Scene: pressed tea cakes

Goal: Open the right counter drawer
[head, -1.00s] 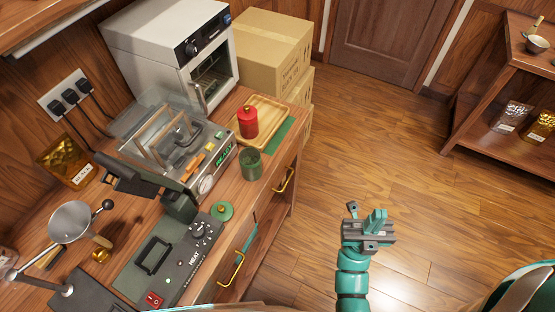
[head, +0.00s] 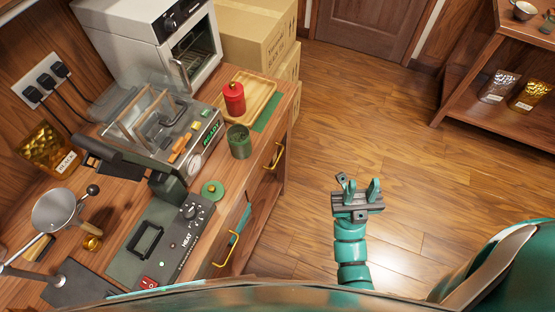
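The right counter drawer (head: 266,180) is in the counter's front below the green mat, with a brass bar handle (head: 275,157). It looks closed, though I see its front only at a steep angle. My gripper (head: 362,188) is over the open floor to the right of the drawer, clear of the handle. Its two teal fingers stand apart with nothing between them. Another brass handle (head: 229,254) is on the counter front nearer to me, with a teal strip (head: 240,222) beside it.
The counter holds a press machine (head: 172,140), a red canister (head: 234,99) on a wooden tray (head: 262,91) and a green cup (head: 239,142). Cardboard boxes (head: 255,42) stand past the counter's far end. A wooden shelf (head: 470,110) is at right. The floor between is clear.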

